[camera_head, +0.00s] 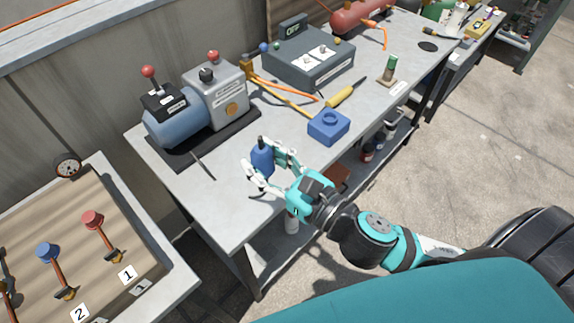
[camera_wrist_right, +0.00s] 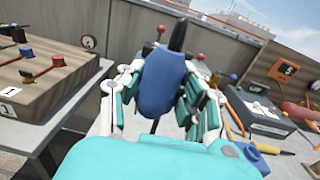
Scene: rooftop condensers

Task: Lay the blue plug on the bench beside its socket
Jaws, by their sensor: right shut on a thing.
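The blue plug (camera_head: 263,158) has a dark tip and is between the fingers of my right gripper (camera_head: 269,166), which is shut on it. It is near the front of the bench (camera_head: 205,190); I cannot tell whether it touches the top. In the right wrist view the plug (camera_wrist_right: 162,82) stands nearly upright between the fingers (camera_wrist_right: 160,95). The blue socket block (camera_head: 329,126), with a round opening on top, sits on the bench to the right of the gripper, apart from the plug. My left gripper is not in view.
A blue motor unit with a grey box (camera_head: 216,93) stands on a dark base at left. A grey control box (camera_head: 308,58), a yellow-handled tool (camera_head: 341,97) and a green cylinder on a small stand (camera_head: 391,66) lie farther back.

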